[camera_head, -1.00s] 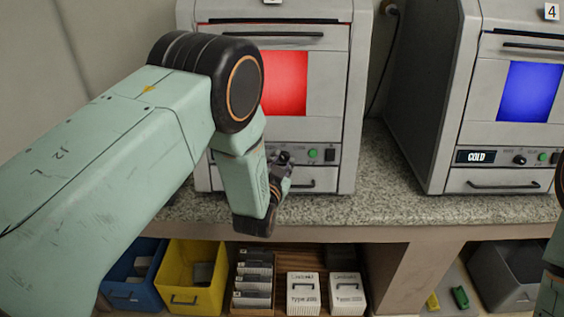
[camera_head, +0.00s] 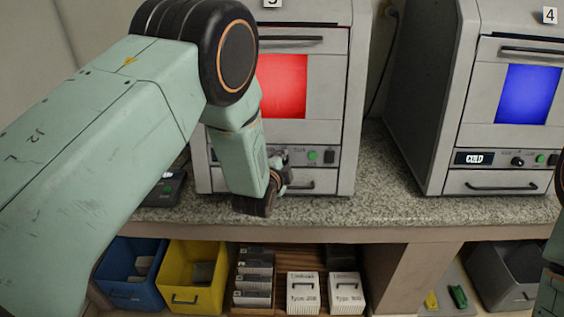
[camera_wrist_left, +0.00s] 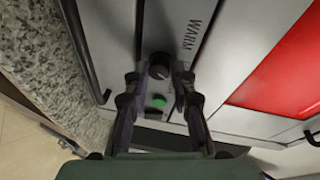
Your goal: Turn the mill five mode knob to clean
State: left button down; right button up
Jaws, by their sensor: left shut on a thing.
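A grey mill (camera_head: 330,90) with a red window stands on the counter; the number plate at its top is cut off and hard to read. Its mode knob is hidden by my arm in the head view. In the left wrist view the round black knob (camera_wrist_left: 160,65) sits beside a panel reading WARM (camera_wrist_left: 190,38). My left gripper (camera_wrist_left: 160,76) is shut on the knob, one finger on either side. In the head view this gripper (camera_head: 280,160) is at the mill's front panel, partly hidden by my wrist. My right gripper is out of view.
A green button (camera_head: 312,156) and black switch (camera_head: 329,156) sit right of the knob. Mill 4 (camera_head: 505,90), with a blue window and COLD display, stands at right. A drawer handle (camera_head: 300,186) is below the panel. Blue (camera_head: 128,295) and yellow bins (camera_head: 185,296) are under the counter.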

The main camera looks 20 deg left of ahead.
pick_arm(q)
jog(key=m, duration=0.2)
jog(key=m+g+y, duration=0.1)
jog(key=m, duration=0.2)
jog(key=shift+w+d+r, duration=0.1)
jog(key=shift+r, duration=0.1)
dwell(0.5)
jog(key=c, duration=1.1)
grip_release()
jog(key=shift+f, duration=0.1)
jog(key=shift+m, duration=0.3)
jog(key=a+v, duration=0.1)
jog(key=v, duration=0.6)
jog(key=shift+d+r, duration=0.2)
jog(key=shift+d, duration=0.3)
jog(key=shift+s, duration=0.25)
